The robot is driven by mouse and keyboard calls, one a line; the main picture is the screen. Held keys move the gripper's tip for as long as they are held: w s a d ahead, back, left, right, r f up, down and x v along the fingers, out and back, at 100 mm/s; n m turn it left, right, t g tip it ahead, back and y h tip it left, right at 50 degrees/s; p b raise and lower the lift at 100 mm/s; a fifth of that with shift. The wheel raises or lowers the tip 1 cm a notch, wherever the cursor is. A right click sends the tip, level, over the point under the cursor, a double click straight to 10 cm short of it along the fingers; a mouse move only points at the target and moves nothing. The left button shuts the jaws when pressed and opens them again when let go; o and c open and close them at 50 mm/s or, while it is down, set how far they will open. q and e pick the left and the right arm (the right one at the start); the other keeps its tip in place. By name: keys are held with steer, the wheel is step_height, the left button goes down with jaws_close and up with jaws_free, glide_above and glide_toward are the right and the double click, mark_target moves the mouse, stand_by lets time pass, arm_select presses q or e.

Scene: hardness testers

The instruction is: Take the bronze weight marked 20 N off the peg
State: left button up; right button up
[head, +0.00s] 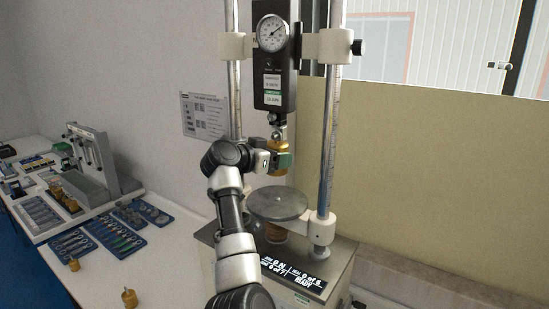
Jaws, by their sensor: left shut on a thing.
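My left gripper (272,160) is in the middle of the head view, shut on a bronze weight (278,170). The fingers cover the middle of the weight, and its mark cannot be read. The weight is upright, just below the hook (278,134) under the gauge block, and above the round metal plate (277,204). I cannot tell whether the weight still touches the hook. No separate peg can be made out. My right gripper is not in view.
The tester has two upright columns (329,150), a dial gauge (272,32) and a display (294,272) reading READY. Two small brass weights (129,298) (74,265) stand on the white table. Blue trays (115,231) and a grey instrument (92,160) are at left.

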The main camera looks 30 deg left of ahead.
arm_select(q)
steer(key=shift+s+d+r, duration=0.1)
steer(key=shift+r, duration=0.6)
steer(key=shift+s+d+r, duration=0.15)
steer(key=shift+s, duration=0.1)
stand_by(0.3)
steer(key=shift+s+f+b, duration=0.3)
steer(key=shift+s+b, duration=0.1)
stand_by(0.8)
steer(key=shift+s+a, duration=0.25)
steer(key=shift+s, duration=0.35)
steer(key=shift+s+a+b, duration=0.15)
steer(key=shift+s+b, duration=0.15)
steer(key=shift+s, duration=0.75)
steer(key=shift+s+a+b, duration=0.15)
steer(key=shift+s+b, duration=0.1)
steer(key=shift+s, duration=0.8)
stand_by(1.3)
steer(key=shift+s, duration=0.35)
steer(key=shift+s+a, duration=0.15)
steer(key=shift+s, duration=0.65)
steer(key=shift+s+a, duration=0.1)
steer(key=shift+s, duration=0.7)
